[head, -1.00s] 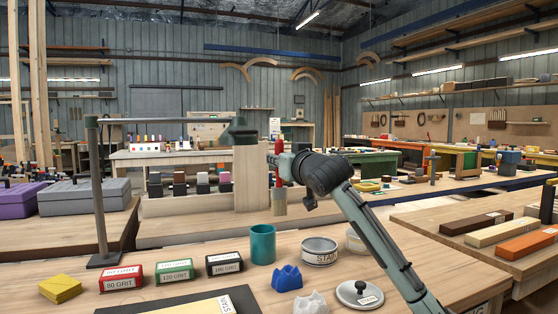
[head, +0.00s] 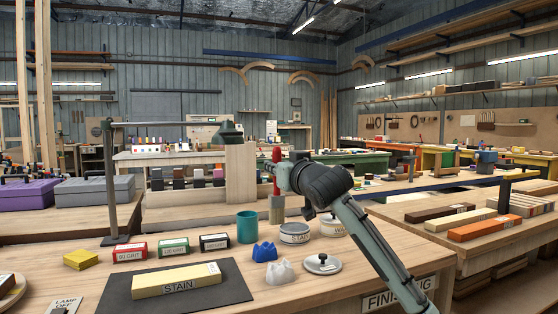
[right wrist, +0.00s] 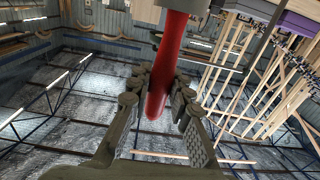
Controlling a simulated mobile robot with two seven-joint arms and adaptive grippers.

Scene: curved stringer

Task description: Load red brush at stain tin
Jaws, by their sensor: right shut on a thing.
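The red brush (head: 276,184) hangs upright, bristles (head: 276,209) down, in my right gripper (head: 279,178). The right wrist view shows its red handle (right wrist: 168,65) between the fingers of my right gripper (right wrist: 162,95). The stain tin (head: 295,234), a round tin labelled STAIN, stands on the front bench. In the head view the bristles appear above and slightly left of the tin, apart from it. The tin's inside is hard to make out. My left gripper is not in view.
A second tin (head: 332,226), a blue stand (head: 264,252), a white stand (head: 282,272) and a knobbed lid (head: 322,264) stand close to the stain tin. A teal cup (head: 247,227) is left of it. A board labelled STAIN (head: 160,284) lies on a dark mat (head: 236,283).

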